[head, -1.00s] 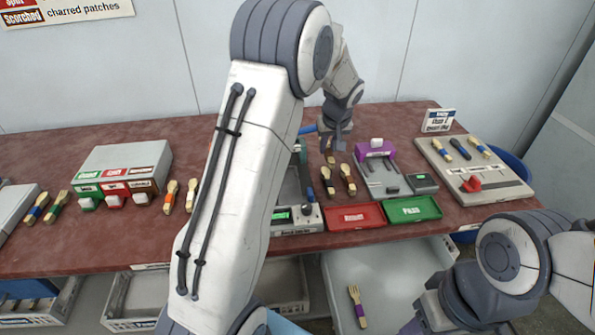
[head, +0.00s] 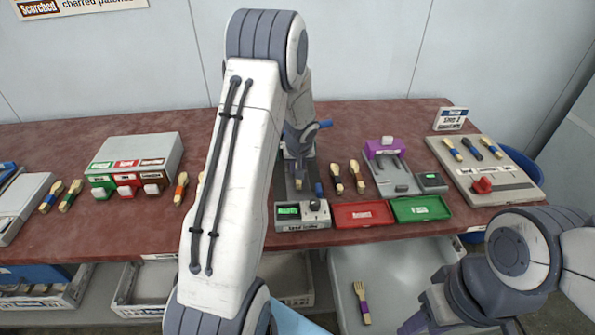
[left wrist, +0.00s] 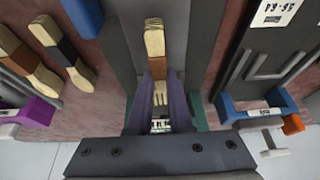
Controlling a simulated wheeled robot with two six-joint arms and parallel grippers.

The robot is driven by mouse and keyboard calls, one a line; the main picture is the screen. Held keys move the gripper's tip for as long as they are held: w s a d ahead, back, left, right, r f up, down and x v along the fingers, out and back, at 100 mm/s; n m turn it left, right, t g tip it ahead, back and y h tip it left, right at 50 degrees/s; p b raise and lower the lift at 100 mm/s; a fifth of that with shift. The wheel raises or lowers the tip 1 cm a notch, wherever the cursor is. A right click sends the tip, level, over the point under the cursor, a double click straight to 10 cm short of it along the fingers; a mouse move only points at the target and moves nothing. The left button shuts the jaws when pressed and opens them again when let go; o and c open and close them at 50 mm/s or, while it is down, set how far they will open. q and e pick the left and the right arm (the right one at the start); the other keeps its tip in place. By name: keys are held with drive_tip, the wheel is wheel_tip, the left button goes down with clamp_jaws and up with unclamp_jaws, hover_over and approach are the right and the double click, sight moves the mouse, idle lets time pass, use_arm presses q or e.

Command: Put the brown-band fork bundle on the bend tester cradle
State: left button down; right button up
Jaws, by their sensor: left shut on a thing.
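My left gripper (head: 298,168) is shut on the brown-band fork bundle (head: 298,184). The left wrist view shows the bundle (left wrist: 155,42) between the two fingers (left wrist: 160,108), its tines toward the gripper and its pale handle end pointing away. The bundle is over the grey bed of the bend tester (head: 300,224), which has a lit green display. I cannot tell whether the bundle touches the cradle, as my left arm and gripper hide part of the tester. My right gripper (head: 445,308) is at the lower right, its fingertips not clear.
Two more bundles (head: 356,176) lie right of the tester. A red tray (head: 363,214), a green tray (head: 420,208) and a purple-topped device (head: 388,165) are further right. A button box (head: 135,165) stands left. A purple-band fork (head: 361,303) lies in the lower bin.

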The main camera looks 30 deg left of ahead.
use_arm(q)
drive_tip(key=shift+f, duration=0.35)
drive_tip(key=shift+f, duration=0.15)
drive_tip(key=c, duration=0.8)
unclamp_jaws()
drive_tip(key=shift+o, duration=0.2)
